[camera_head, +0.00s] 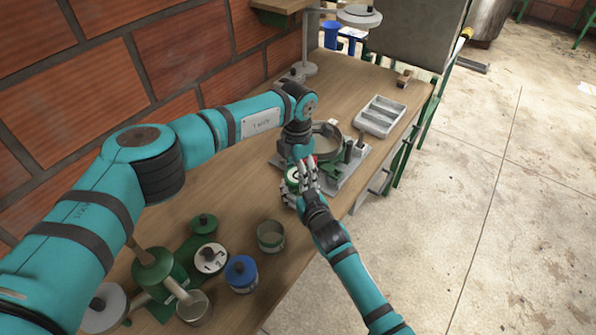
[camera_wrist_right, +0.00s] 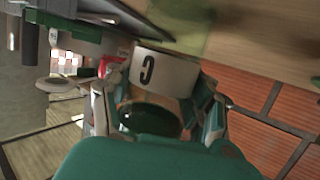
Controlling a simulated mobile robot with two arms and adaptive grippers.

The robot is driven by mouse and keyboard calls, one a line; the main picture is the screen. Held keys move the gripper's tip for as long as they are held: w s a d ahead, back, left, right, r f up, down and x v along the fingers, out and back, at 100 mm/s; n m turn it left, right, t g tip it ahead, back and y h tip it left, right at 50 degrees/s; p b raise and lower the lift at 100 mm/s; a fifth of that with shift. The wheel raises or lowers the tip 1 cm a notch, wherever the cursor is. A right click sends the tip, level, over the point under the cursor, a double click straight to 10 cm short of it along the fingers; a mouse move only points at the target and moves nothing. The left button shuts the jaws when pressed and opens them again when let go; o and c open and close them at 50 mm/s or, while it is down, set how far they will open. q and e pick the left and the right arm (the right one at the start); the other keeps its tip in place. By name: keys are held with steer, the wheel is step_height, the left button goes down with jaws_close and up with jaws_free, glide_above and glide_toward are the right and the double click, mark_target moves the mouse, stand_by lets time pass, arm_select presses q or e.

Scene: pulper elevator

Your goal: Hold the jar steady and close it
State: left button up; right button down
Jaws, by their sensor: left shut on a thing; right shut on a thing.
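A small jar (camera_head: 292,180) with green and white parts shows between my two grippers, near the right edge of the wooden bench. My left gripper (camera_head: 300,160) reaches down over it from above and is shut on it or its lid; the fingers hide which. My right gripper (camera_head: 300,192) is shut on it from the near side. In the right wrist view, a white label with a dark character (camera_wrist_right: 165,72) and a dark green round part (camera_wrist_right: 150,115) sit between the fingers of my right gripper (camera_wrist_right: 160,110). Whether the lid is seated cannot be seen.
A metal ring fixture (camera_head: 327,140) stands just behind the grippers, with a grey divided tray (camera_head: 380,116) beyond. Several containers crowd the near left, including a blue one (camera_head: 241,273) and a clear jar (camera_head: 271,236). A brick wall (camera_head: 90,60) bounds the left.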

arm_select(q)
steer(key=m, duration=0.7)
steer(key=shift+w, duration=0.1)
steer(key=o, duration=1.4)
steer(key=shift+c, duration=0.2)
steer(key=n, duration=0.5)
steer(key=shift+n, duration=0.3)
steer(key=n, duration=0.5)
steer(key=shift+n, duration=0.4)
steer(key=n, duration=1.2)
steer(key=shift+n, duration=0.4)
step_height(320, 180, up, 8)
steer(key=shift+r, duration=0.1)
